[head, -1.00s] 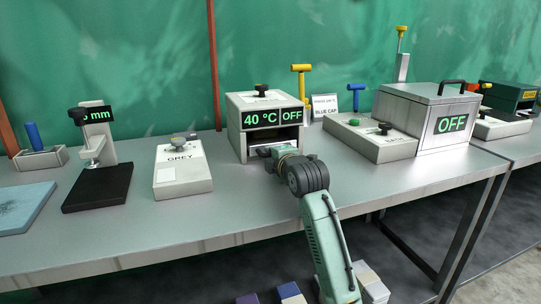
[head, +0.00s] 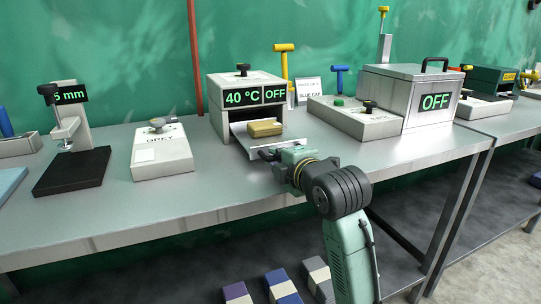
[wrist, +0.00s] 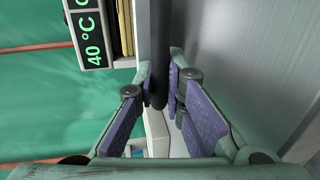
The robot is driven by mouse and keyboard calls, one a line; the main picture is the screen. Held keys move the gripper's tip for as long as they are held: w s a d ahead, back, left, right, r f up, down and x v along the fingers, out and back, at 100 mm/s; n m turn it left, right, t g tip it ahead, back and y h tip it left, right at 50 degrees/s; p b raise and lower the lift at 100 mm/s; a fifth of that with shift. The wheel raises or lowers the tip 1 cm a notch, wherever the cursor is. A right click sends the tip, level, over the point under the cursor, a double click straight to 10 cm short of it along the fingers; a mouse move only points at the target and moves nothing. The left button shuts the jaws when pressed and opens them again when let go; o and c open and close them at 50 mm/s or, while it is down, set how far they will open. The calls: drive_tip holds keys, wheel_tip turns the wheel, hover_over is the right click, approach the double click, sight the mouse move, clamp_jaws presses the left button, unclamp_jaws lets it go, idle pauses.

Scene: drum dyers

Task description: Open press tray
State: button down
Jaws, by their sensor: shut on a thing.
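The press (head: 219,81) is a pale box with a black knob on top and green displays reading 40 °C and OFF. Its metal tray (head: 241,134) sticks out of the front opening, with a yellowish block (head: 265,128) on it. My gripper (head: 269,154) is at the tray's front edge, shut on the tray's dark handle. In the wrist view the handle bar (wrist: 157,60) runs between the two purple-padded fingers (wrist: 158,105). The fingers partly hide the handle.
A pale box marked GREY (head: 161,153) stands left of the press. A clamp stand with a black base (head: 73,171) is further left. A low box (head: 353,122) and a lidded metal box reading OFF (head: 415,97) stand right. The table front is clear.

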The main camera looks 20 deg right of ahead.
drive_tip(key=shift+s, duration=0.35)
drive_tip(key=c, duration=1.7)
unclamp_jaws()
drive_tip(key=shift+o, duration=0.2)
drive_tip(key=v, duration=1.2)
